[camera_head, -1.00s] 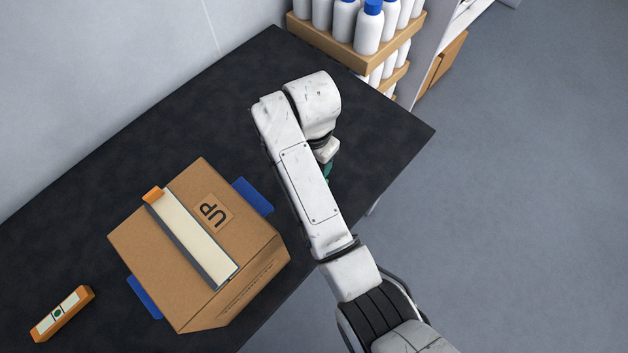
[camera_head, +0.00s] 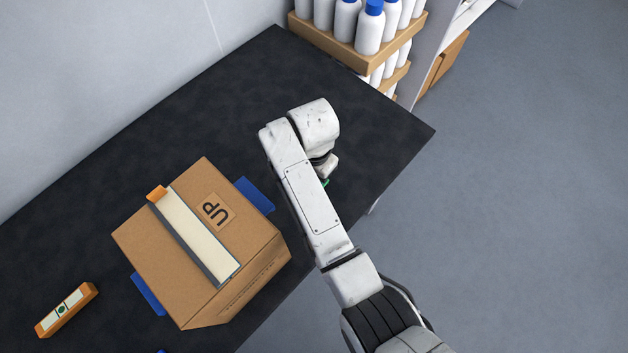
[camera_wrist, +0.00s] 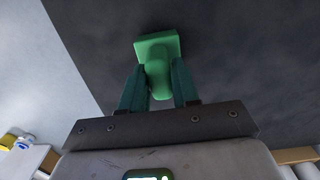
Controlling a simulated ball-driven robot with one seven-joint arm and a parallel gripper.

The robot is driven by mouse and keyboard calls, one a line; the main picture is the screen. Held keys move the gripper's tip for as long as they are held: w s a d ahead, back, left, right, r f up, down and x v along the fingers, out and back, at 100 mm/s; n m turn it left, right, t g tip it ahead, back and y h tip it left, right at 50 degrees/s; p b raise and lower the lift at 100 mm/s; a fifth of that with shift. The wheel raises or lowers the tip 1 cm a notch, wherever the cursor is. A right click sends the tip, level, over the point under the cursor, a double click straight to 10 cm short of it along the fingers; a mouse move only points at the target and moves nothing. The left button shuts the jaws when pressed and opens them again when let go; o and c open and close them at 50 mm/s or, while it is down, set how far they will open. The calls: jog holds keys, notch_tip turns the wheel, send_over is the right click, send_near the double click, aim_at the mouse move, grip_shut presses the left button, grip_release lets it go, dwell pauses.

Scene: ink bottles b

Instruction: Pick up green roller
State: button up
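The green roller (camera_wrist: 157,62) shows in the wrist view, with a flat squarish end and a rounded part pointing back toward my gripper. It rests against the dark table top. My gripper (camera_wrist: 160,72) has its two dark green fingers on either side of the rounded part. They stand apart, and a small gap seems to show beside the roller, so I see no firm grip. In the head view my arm hides nearly all of the gripper and the roller; only a bit of green (camera_head: 326,183) shows below the wrist.
A cardboard box (camera_head: 255,237) marked UP stands on the dark table (camera_head: 230,110), left of my arm. An orange-ended level-like object (camera_head: 66,310) lies at the lower left. White bottles (camera_head: 369,30) stand in cardboard trays behind. The table around the wrist is clear.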

grip_shut()
jog(key=shift+r, duration=0.15)
notch_tip(320, 180, up, 10)
jog(key=shift+f+b, duration=0.1)
jog(key=shift+b, duration=0.2)
dwell(0.4)
